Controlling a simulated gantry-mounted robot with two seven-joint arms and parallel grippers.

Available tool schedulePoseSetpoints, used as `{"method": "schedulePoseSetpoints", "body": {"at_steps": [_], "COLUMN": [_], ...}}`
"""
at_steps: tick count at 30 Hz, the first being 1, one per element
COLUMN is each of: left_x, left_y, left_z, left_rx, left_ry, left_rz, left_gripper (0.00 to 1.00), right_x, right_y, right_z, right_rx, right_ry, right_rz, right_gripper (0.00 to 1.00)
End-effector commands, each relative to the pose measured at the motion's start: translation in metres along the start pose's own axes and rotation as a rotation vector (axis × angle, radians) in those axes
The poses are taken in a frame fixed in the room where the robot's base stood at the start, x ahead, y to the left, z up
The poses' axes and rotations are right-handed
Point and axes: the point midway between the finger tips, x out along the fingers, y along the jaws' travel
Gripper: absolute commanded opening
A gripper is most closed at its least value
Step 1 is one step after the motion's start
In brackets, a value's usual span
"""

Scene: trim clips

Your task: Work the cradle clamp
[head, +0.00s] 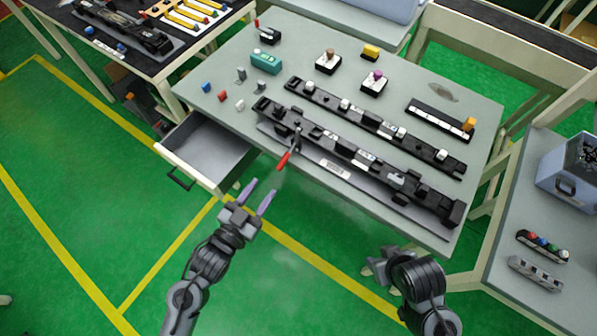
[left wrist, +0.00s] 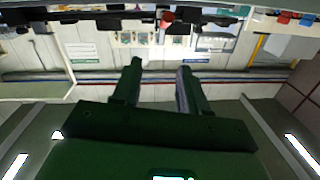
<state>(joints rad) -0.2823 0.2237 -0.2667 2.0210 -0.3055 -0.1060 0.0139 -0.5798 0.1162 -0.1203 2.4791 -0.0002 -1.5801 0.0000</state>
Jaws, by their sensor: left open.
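The cradle clamp's lever has a red handle (head: 284,160) that sticks out toward the table's front edge, with a dark metal arm at the left part of the long black cradle (head: 330,146). My left gripper (head: 263,187) is open and empty. In the head view it appears just below and left of the red handle, apart from it. The left wrist view shows its two fingers (left wrist: 160,66) spread with nothing between them. A small red shape (left wrist: 167,17) shows at that view's top, possibly the handle. My right gripper (head: 378,262) is low, in front of the table, its fingers unclear.
An open drawer (head: 205,152) juts from the table's left front, left of my left gripper. A second black rail (head: 375,122) lies behind the cradle. Small blocks, clips and a teal box (head: 265,62) stand on the table (head: 310,28). A side table (head: 520,200) stands right.

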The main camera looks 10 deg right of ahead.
Motion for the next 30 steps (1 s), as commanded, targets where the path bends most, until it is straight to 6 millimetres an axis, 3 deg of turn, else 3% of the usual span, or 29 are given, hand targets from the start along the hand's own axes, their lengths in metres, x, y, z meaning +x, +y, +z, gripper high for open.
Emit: {"method": "schedulePoseSetpoints", "body": {"at_steps": [1,7,16,30], "left_x": [0.004,0.012,0.029,0.100], "left_y": [0.001,-0.002,-0.004,-0.004], "left_z": [0.022,0.036,0.037,0.035], "left_rx": [0.009,0.031,0.037,0.038], "left_ry": [0.006,0.028,0.037,0.036], "left_rz": [0.001,0.001,-0.003,-0.002], "left_gripper": [0.43,0.43,0.43,0.43], "right_x": [0.024,0.049,0.057,0.068], "right_y": [-0.001,-0.002,-0.002,0.000], "right_z": [0.007,0.016,0.018,0.022], "right_rx": [0.001,0.001,0.000,-0.007], "right_ry": [0.000,0.001,0.001,0.001], "right_rz": [-0.001,-0.001,0.000,0.006], "right_gripper": [0.43,0.43,0.43,0.43]}}
